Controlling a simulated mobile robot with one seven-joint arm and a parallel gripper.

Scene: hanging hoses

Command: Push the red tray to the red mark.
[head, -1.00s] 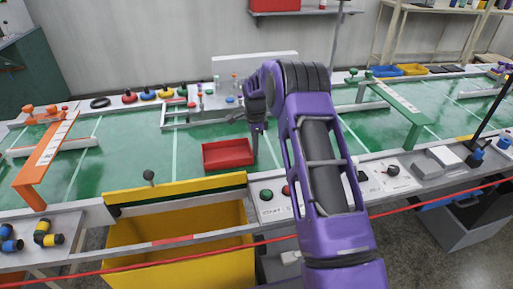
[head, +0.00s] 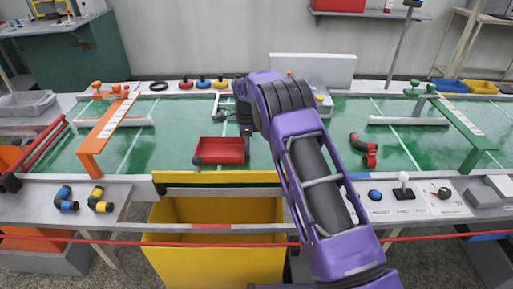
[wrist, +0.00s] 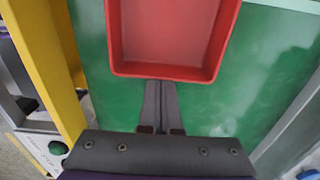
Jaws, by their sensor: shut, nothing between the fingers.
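The red tray (head: 220,150) is a shallow open box lying flat on the green surface, behind the yellow bin. It looks empty. My gripper (head: 247,128) points down at the tray's right side in the head view, partly hidden by my purple arm. In the wrist view the tray (wrist: 172,40) fills the upper middle. My shut, empty gripper (wrist: 160,85) meets the tray's near wall there, touching or almost touching. I cannot make out a red mark on the green surface. A short red strip (head: 215,226) shows on the front rail.
An orange bridge (head: 108,130) stands left of the tray, with clear green surface between. A yellow bin (head: 210,250) is in front. A red pipe elbow (head: 365,150) lies to the right, before a green bridge (head: 462,130). A red line (head: 100,240) crosses the front.

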